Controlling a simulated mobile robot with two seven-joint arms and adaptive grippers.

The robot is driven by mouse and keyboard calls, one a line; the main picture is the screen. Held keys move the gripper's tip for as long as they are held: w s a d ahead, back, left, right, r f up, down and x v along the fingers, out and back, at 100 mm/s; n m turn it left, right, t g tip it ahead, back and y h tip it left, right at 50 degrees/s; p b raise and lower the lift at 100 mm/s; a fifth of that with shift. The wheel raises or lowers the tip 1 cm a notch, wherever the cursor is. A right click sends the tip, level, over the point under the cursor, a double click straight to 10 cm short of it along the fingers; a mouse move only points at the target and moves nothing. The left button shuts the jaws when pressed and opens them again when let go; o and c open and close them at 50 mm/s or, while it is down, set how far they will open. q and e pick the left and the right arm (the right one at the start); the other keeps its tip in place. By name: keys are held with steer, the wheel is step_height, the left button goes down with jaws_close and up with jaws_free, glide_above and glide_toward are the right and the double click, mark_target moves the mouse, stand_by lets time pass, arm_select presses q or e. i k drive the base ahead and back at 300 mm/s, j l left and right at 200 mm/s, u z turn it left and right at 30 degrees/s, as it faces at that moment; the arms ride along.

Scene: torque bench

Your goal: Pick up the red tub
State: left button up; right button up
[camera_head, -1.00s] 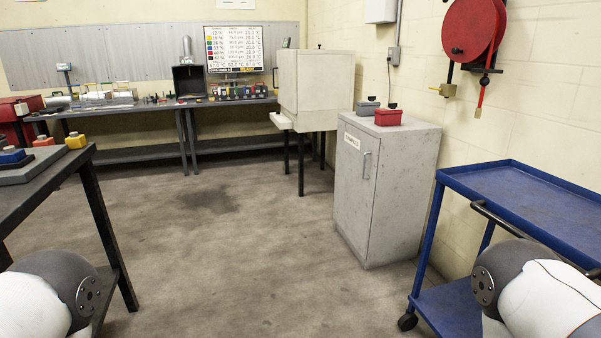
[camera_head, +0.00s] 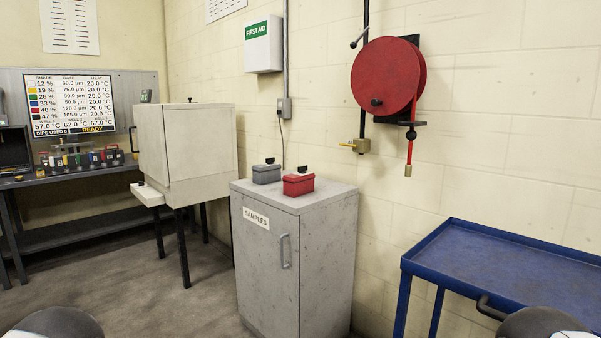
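The red tub (camera_head: 298,186) is a small box with a black knob on its lid. It stands on top of the grey samples cabinet (camera_head: 265,267), near the middle of the view. A grey tub (camera_head: 266,174) of similar shape stands just left of it, a little further back. Only rounded parts of my two arms show at the bottom edge, at left and right. Neither of my grippers is in view, and nothing touches the red tub.
A blue trolley (camera_head: 440,262) stands right of the cabinet, with a gap between. A pale box on legs (camera_head: 187,144) stands behind left. A red hose reel (camera_head: 385,75) hangs on the wall. The floor (camera_head: 190,308) left of the cabinet is clear.

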mark_target(295, 184)
steer(key=i+j+z, duration=0.4)
steer(key=i+j, duration=0.3)
steer(key=i+j+z, duration=0.35)
steer(key=i+j, duration=0.25)
steer(key=j, duration=0.25)
steer(key=i+j+z, duration=0.2)
steer(key=j, duration=0.3)
steer(key=i+j+z, duration=0.2)
steer(key=j, duration=0.3)
steer(key=i+j+z, duration=0.2)
steer(key=j, duration=0.4)
steer(key=i+j+z, duration=0.2)
steer(key=j, duration=0.35)
